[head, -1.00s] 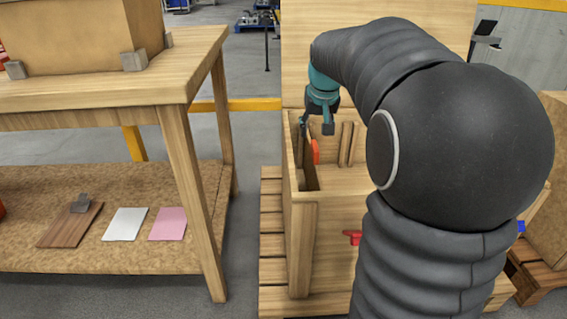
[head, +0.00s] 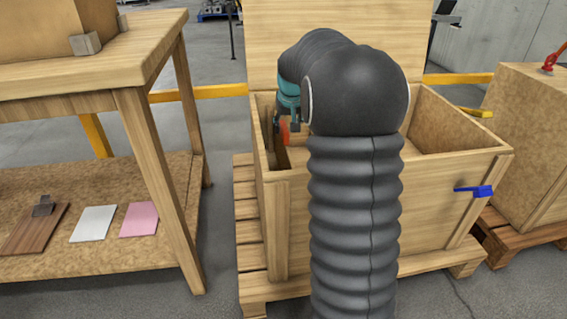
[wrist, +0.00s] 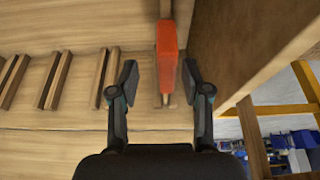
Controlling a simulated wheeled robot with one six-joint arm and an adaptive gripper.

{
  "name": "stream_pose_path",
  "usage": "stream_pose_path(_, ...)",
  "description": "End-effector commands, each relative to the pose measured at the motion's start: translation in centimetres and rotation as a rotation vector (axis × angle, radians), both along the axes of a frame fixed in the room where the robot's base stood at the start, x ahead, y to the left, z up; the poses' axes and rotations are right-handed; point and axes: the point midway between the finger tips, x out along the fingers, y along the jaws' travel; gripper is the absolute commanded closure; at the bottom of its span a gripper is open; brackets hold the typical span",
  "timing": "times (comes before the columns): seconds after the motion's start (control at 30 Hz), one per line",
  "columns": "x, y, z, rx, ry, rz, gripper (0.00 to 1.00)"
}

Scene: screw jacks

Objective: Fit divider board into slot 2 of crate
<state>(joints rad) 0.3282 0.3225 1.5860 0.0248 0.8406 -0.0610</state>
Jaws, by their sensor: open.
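The wooden crate (head: 450,190) stands on a pallet with its lid raised. My gripper (head: 288,126) reaches down inside its left end, partly hidden by my arm. In the wrist view my gripper (wrist: 160,85) is open, with one finger on each side of an upright orange-red piece (wrist: 167,50), not closed on it. That piece also shows in the head view (head: 284,132). It lines up with a narrow wooden slot at the wall; I cannot tell whether it belongs to the divider board. Several rail pairs (wrist: 55,80) form slots along the wall. Slot numbers are not visible.
The crate's dark end wall (wrist: 235,45) is close to the right finger. A workbench (head: 110,75) stands left; its lower shelf holds a brown board (head: 35,230) with a grey block, a white sheet (head: 93,224) and a pink sheet (head: 139,220). A second box (head: 540,130) stands right.

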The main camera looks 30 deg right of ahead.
Motion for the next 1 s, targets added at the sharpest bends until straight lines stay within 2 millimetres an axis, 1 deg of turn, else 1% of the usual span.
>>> stream_pose_path(0.17,0.5,0.1,-1.2,0.001,0.002,0.0,0.52)
stream_pose_path(0.3,1.5,0.4,-2.9,0.0,0.002,0.001,0.52)
stream_pose_path(0.43,2.2,0.2,-4.4,0.0,0.001,0.0,0.52)
stream_pose_path(0.5,2.3,0.1,-4.7,0.0,0.0,0.0,0.52)
stream_pose_path(0.7,2.3,0.1,-4.7,0.0,0.0,0.0,0.52)
stream_pose_path(0.73,2.3,0.1,-4.7,0.0,0.0,0.0,0.57)
stream_pose_path(0.77,2.3,0.1,-4.7,0.0,0.0,0.0,0.65)
stream_pose_path(0.8,2.3,0.1,-4.7,0.0,0.0,0.0,0.75)
stream_pose_path(0.87,2.3,0.1,-4.7,0.0,0.0,0.0,0.9)
stream_pose_path(0.9,2.3,0.1,-4.7,0.0,0.0,0.0,1.0)
stream_pose_path(1.0,2.3,0.1,-4.7,0.0,0.0,0.0,1.0)
